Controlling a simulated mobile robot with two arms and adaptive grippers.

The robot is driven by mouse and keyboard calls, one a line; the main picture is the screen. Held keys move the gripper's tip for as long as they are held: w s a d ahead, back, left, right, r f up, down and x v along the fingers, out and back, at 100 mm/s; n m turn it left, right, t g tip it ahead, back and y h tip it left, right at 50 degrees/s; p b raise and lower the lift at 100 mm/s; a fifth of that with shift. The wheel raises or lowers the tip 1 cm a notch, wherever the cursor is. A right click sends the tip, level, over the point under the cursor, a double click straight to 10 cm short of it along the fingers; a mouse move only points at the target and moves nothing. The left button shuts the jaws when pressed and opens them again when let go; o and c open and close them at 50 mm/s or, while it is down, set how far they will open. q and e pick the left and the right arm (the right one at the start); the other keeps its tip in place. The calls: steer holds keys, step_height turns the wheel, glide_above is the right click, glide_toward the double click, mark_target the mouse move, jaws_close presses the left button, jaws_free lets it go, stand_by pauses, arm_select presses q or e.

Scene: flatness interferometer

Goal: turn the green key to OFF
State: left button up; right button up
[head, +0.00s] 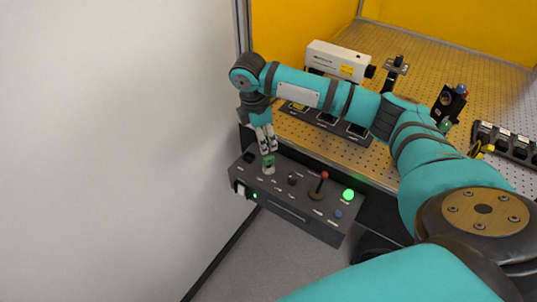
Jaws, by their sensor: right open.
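The green key (268,161) stands on the dark control panel (300,219), toward its left end. My right gripper (268,149) points down right at the key, with its fingers open. The fingertips are close above or around the key's top; I cannot tell whether they touch it. The markings by the key are too small to read. My left gripper is not in view.
The panel also bears a red-topped lever (323,177), a lit green button (348,195), a blue button (338,213) and a dark knob (292,179). Behind is a perforated optical table (425,85) with a white laser box (337,60). A white wall (110,130) stands left.

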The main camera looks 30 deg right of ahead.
mark_target(268, 157)
steer(key=f, duration=0.3)
steer(key=d+f+p, duration=0.1)
steer(key=f, duration=0.5)
steer(key=shift+s+d+f, duration=0.1)
steer(key=shift+s+d, duration=0.05)
jaws_close()
steer(key=shift+r+m+p, duration=0.2)
steer(key=shift+m+p, duration=0.2)
steer(key=shift+p, duration=0.4)
steer(key=shift+f+m+p, duration=0.1)
steer(key=shift+m+p, duration=0.4)
steer(key=shift+m, duration=0.2)
